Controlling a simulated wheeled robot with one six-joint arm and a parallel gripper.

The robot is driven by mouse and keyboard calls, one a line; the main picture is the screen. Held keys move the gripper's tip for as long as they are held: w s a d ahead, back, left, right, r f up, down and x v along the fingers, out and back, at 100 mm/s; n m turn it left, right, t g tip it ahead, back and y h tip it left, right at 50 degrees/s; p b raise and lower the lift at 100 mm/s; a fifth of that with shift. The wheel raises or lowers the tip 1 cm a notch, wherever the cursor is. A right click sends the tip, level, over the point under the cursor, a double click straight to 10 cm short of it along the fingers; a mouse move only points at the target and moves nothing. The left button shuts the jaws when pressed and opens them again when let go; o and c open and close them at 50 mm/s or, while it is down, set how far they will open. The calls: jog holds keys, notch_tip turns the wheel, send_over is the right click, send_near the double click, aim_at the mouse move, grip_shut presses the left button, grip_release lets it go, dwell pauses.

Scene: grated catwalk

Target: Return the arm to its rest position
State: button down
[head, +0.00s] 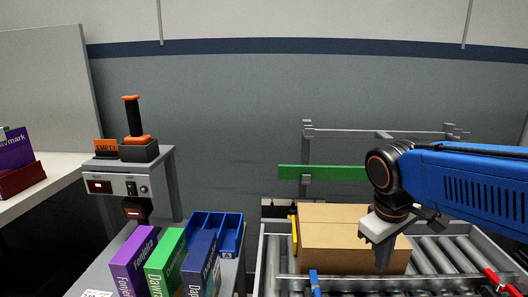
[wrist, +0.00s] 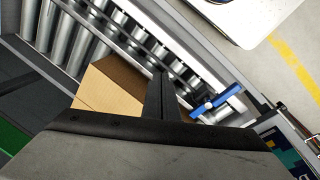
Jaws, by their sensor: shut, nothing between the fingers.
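My blue arm (head: 465,180) reaches in from the right side of the head view. My gripper (head: 382,262) points down in front of the cardboard box (head: 335,222) and covers part of its right side. The gripper is shut and empty. In the wrist view, the dark gripper fingers (wrist: 163,98) lie over the edge of the cardboard box (wrist: 108,88). I cannot tell whether the fingers touch the box.
The box sits on a roller conveyor (head: 440,256) with metal rails. At left are purple, green and blue boxes (head: 168,262), a blue bin (head: 228,228) and a grey device stand (head: 128,185). A green bar (head: 322,173) stands behind the box.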

jog(key=s+d+f+m+t+y, duration=0.1)
jog(key=s+d+f+m+t, duration=0.1)
jog(key=s, duration=0.6)
jog(key=shift+s+f+m+t+y, duration=0.35)
jog(key=shift+f+m+t, duration=0.25)
jog(key=shift+f+m, duration=0.95)
jog(key=shift+d+r, duration=0.15)
jog(key=shift+d, duration=0.05)
